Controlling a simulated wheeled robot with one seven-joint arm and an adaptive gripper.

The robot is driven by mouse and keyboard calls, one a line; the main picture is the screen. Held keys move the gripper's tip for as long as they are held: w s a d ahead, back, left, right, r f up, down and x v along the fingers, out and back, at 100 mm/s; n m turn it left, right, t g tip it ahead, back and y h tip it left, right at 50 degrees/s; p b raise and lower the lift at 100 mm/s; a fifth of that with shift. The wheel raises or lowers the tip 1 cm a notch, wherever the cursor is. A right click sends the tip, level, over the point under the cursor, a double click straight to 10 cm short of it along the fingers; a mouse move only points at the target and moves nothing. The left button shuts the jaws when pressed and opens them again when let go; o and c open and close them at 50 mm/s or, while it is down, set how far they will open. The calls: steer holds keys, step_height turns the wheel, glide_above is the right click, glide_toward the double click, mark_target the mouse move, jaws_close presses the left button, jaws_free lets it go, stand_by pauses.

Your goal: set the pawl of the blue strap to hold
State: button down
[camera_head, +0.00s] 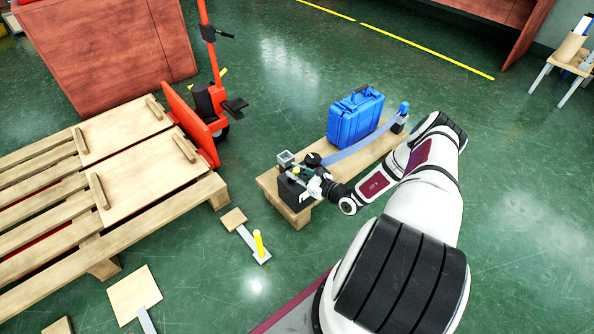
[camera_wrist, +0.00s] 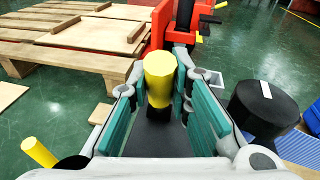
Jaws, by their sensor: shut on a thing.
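The blue strap (camera_head: 352,148) runs past a blue case (camera_head: 356,117) on a low wooden bench (camera_head: 268,185), towards a dark mechanism at the bench's left end. The strap also shows at the right edge of the wrist view (camera_wrist: 300,150). My gripper (camera_head: 301,173) is at that mechanism. In the wrist view its teal-padded fingers stand on both sides of a yellow knob (camera_wrist: 160,76), shut on it. A black drum (camera_wrist: 262,108) with a white mark stands just right of the fingers. The pawl itself and its setting cannot be made out.
A blue-topped post (camera_head: 403,110) stands at the bench's far end. A yellow peg (camera_head: 258,243) on a flat plate lies in front of the bench. A wooden pallet (camera_head: 120,225) and a red pallet truck (camera_head: 207,95) are at left. Green floor is clear at right.

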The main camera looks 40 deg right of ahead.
steer(key=g+p, duration=0.1)
steer(key=p, duration=0.1)
steer(key=w+r+g+p, duration=0.1)
steer(key=shift+w+a+g+p, duration=0.15)
steer(key=shift+w+g+p, duration=0.05)
steer(key=shift+g+p, duration=0.15)
steer(key=shift+w+f+m+g+p, duration=0.1)
steer(key=shift+w+m+g+p, duration=0.3)
steer(key=shift+g+p, duration=0.4)
steer(key=shift+w+f+g+h, duration=0.25)
steer(key=shift+w+g+h, duration=0.15)
steer(key=shift+w+g, duration=0.5)
steer(key=shift+w+f+g, duration=0.2)
steer(key=shift+f+g, duration=0.1)
steer(key=shift+g, duration=0.75)
steer(key=c, duration=1.4)
jaws_free()
steer(key=shift+c, duration=0.2)
